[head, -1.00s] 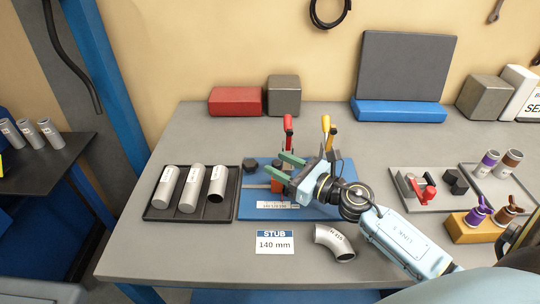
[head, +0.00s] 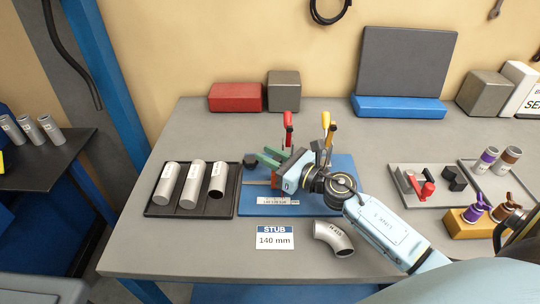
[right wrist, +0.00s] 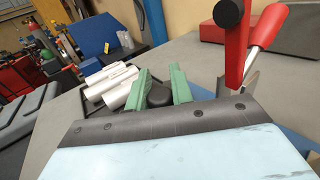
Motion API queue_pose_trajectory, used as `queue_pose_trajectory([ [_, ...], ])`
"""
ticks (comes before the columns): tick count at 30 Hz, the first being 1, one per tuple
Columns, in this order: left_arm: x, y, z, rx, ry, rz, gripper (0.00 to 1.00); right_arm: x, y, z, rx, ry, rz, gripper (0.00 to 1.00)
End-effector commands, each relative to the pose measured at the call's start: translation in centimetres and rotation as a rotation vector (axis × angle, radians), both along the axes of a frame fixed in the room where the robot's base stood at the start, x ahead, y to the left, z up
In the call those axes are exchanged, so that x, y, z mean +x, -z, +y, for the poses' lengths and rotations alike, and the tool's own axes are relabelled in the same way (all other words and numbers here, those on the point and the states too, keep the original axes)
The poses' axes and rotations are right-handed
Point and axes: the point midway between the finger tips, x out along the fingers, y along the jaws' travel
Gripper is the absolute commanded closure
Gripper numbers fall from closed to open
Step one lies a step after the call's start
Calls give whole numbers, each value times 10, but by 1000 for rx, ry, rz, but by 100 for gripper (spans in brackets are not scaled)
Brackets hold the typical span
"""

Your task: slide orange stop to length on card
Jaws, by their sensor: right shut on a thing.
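The blue fixture plate (head: 325,205) lies on the bench with a white ruled scale (head: 278,201) along its front. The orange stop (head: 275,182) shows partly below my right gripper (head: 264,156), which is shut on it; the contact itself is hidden. The green fingers point left, and a dark rounded knob (right wrist: 160,96) shows between them in the right wrist view. The card (head: 275,238) in front of the plate reads "STUB 140 mm". My left gripper is out of view.
A red-handled clamp (head: 288,125) and a yellow-handled clamp (head: 326,125) stand behind my gripper. A dark tray (head: 150,213) of tubes is left of the plate. A bent pipe elbow (head: 333,239) lies in front. The bench's front left is clear.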

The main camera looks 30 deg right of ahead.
Motion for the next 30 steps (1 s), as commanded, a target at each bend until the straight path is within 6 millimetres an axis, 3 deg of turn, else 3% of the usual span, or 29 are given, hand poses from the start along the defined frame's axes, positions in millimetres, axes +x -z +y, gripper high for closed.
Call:
queue_pose_trajectory([
  [6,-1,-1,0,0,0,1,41,1,0,2,0,-1,0,100],
  [15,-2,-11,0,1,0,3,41,21,-1,34,2,-1,0,100],
  [23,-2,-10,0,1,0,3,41,21,0,34,1,-1,0,100],
  [24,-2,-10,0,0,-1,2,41,21,0,34,1,0,0,75],
  [28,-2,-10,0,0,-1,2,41,21,0,34,0,0,0,58],
  [30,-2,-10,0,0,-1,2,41,21,0,34,0,0,0,56],
])
